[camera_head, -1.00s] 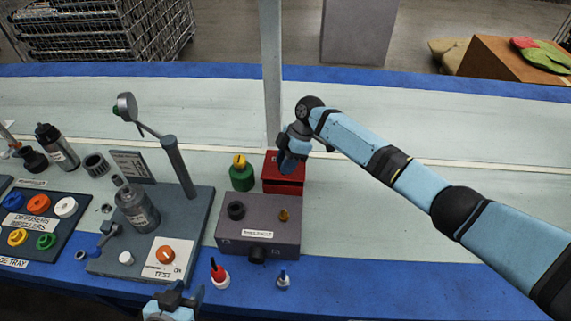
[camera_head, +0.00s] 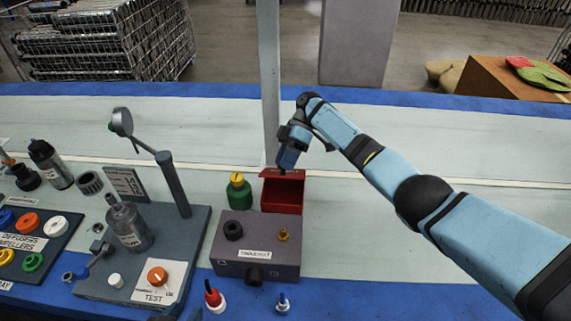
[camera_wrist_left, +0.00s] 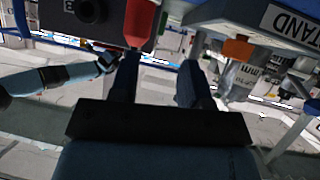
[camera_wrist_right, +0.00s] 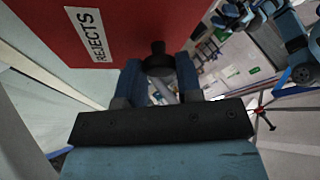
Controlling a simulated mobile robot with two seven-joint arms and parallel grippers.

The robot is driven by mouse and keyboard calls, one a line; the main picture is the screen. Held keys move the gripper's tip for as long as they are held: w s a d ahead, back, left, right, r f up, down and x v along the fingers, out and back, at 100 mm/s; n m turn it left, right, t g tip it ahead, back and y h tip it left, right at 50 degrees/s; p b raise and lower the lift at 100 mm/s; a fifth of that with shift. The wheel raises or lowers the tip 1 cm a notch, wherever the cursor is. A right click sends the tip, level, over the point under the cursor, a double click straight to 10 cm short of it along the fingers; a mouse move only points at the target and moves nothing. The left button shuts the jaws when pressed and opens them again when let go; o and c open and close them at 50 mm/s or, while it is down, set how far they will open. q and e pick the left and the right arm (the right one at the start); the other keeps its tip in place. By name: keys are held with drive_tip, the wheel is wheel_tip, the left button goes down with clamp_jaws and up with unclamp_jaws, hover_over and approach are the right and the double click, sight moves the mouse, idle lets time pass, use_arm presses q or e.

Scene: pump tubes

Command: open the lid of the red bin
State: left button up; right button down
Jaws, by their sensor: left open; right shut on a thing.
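The red bin (camera_head: 283,195) stands on the table behind the grey block. Its lid looks raised in the head view, with a darker red face showing below the top strip. In the right wrist view the red panel labelled REJECTS (camera_wrist_right: 88,35) carries a black knob (camera_wrist_right: 158,60). My right gripper (camera_head: 282,169) is at the bin's top back edge. Its fingers (camera_wrist_right: 160,78) are shut on the knob.
A green bottle with a yellow cap (camera_head: 239,192) stands close left of the bin. A grey block (camera_head: 256,245) is in front. A test stand (camera_head: 140,250) with a post is further left. A pale upright post (camera_head: 270,90) rises behind the bin. The table right of the bin is clear.

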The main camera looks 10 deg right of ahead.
drive_tip(key=c, duration=0.8)
unclamp_jaws()
drive_tip(key=shift+b+v, duration=1.35)
drive_tip(key=shift+v, duration=4.65)
